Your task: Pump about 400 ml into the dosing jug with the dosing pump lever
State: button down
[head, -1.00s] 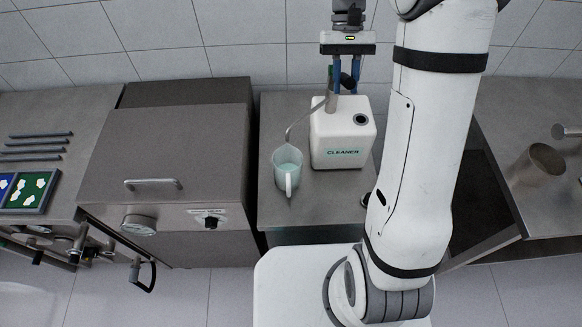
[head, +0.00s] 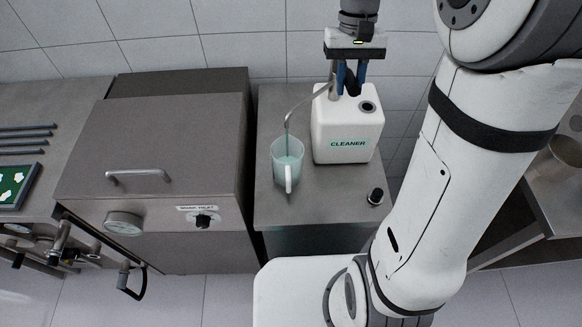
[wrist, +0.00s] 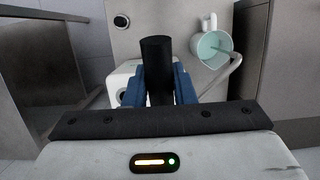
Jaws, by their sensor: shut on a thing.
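The white cleaner canister (head: 346,128) stands on a steel worktop (head: 320,205). A bent metal spout (head: 303,106) runs from its pump to above the dosing jug (head: 288,171). The jug is clear with a white handle and holds pale green liquid; it also shows in the wrist view (wrist: 211,48). I cannot read its level marks. My gripper (head: 351,88) points down over the canister. Its blue fingers are shut on the black pump lever (wrist: 157,72), which stands between them in the wrist view. The lever's lower part is hidden.
A steel cabinet (head: 155,170) with a handle and dial stands to the left of the worktop. A dark knob (head: 375,196) sits near the worktop's front right. A metal pot (head: 566,160) is at the far right. A tiled wall rises behind.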

jog(key=f+t+b, duration=0.1)
jog(key=b, duration=0.1)
jog(key=f+t+b, duration=0.1)
jog(key=f+b, duration=0.1)
jog(key=b, duration=0.1)
jog(key=f+t+b, duration=0.1)
jog(key=b, duration=0.1)
jog(key=shift+s+f+b, duration=0.25)
jog(key=shift+s+b, duration=0.05)
